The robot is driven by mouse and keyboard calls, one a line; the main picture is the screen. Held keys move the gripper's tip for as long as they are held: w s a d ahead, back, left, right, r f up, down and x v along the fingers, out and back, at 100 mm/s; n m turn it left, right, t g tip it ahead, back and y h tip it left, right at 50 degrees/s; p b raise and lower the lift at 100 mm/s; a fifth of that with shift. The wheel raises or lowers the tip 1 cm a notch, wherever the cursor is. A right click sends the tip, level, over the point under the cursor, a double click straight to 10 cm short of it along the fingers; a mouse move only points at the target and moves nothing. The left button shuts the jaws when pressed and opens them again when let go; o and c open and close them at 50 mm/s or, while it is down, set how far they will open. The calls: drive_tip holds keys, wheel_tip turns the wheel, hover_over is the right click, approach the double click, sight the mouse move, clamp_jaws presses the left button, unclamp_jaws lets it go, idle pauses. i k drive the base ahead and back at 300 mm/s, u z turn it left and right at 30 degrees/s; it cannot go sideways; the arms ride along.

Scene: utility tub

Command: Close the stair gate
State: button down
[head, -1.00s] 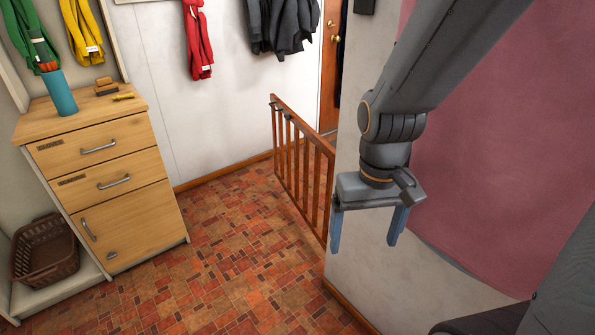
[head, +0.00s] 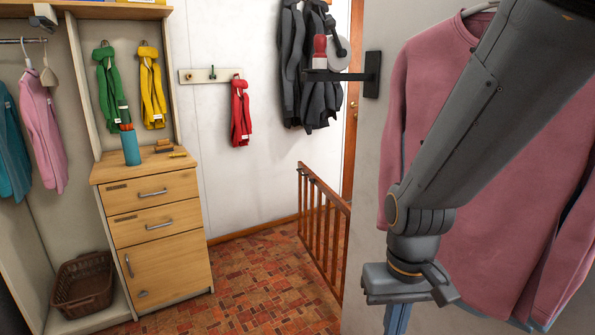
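The stair gate (head: 322,222) is a low brown wooden gate with upright bars. It stands in the middle of the head view, with its lower right part hidden behind the pale wall end. Its far end stands near the white back wall; I cannot tell whether it is latched. My gripper (head: 397,318) hangs pointing down at the lower right, in front of the wall end and to the right of the gate. It is apart from the gate. Its fingers are cut off by the bottom edge, and their gap is not clear.
A wooden drawer cabinet (head: 157,243) stands on the left, with a brown basket (head: 84,287) beside it. A pink sweater (head: 440,125) hangs behind my arm. A black wall bracket (head: 372,75) juts out above the gate. The tiled floor (head: 262,290) between cabinet and gate is clear.

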sight(340, 203)
drive_tip(key=u, duration=0.75)
drive_tip(key=i, duration=1.15)
drive_tip(key=u, duration=0.75)
drive_tip(key=i, duration=1.55)
drive_tip(key=z, duration=1.1)
drive_tip(key=i, duration=0.95)
drive_tip(key=z, duration=0.7)
